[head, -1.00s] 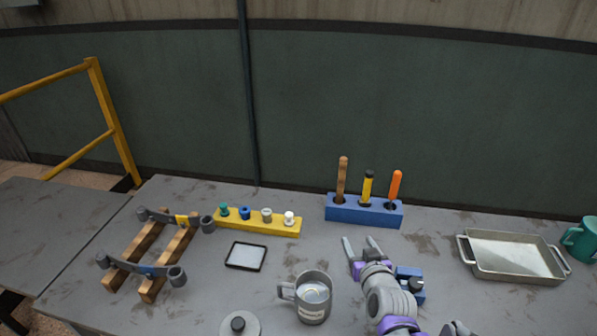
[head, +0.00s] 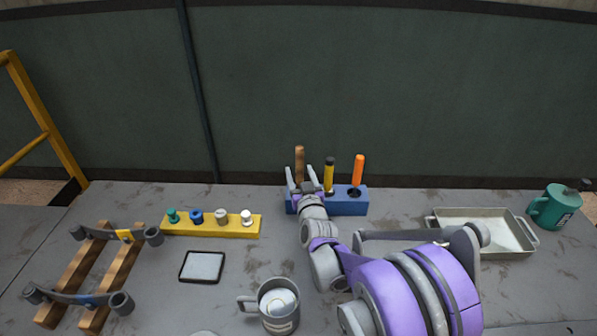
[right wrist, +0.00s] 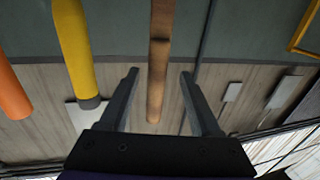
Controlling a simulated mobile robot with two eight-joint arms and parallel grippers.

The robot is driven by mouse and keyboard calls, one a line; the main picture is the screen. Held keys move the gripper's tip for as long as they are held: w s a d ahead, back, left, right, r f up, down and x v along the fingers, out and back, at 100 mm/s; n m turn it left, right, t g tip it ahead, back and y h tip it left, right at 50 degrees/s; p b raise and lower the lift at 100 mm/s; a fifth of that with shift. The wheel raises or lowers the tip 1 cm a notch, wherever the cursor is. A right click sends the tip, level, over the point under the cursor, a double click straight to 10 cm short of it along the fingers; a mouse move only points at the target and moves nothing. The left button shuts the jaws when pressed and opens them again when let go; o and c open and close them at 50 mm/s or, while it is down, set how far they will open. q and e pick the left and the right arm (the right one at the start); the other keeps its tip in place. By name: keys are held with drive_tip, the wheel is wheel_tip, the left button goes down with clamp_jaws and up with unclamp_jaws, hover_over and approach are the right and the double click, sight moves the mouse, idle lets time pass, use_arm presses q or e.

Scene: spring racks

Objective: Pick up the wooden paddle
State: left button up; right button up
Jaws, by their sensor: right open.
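The wooden paddle (head: 299,160) stands upright in the blue holder (head: 348,208), in its left slot; its lower part is hidden. My right gripper (head: 301,177) is open at the holder, its two fingers on either side of the paddle in the head view. In the right wrist view, the brown paddle handle (right wrist: 160,65) runs between the two open fingers (right wrist: 158,90). I cannot tell whether either finger touches it. My left gripper is not in view.
In the same holder stand a yellow-handled tool (head: 329,175) and an orange-handled tool (head: 358,170), close to the right of my gripper. A yellow peg block (head: 215,231) is left of the holder. A metal tray (head: 433,224) and a metal mug (head: 279,324) are also on the table.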

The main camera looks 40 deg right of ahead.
drive_tip(key=x, duration=0.5)
drive_tip(key=shift+w+d+p, duration=0.15)
drive_tip(key=shift+d+p, duration=0.15)
drive_tip(key=shift+p, duration=0.05)
clamp_jaws()
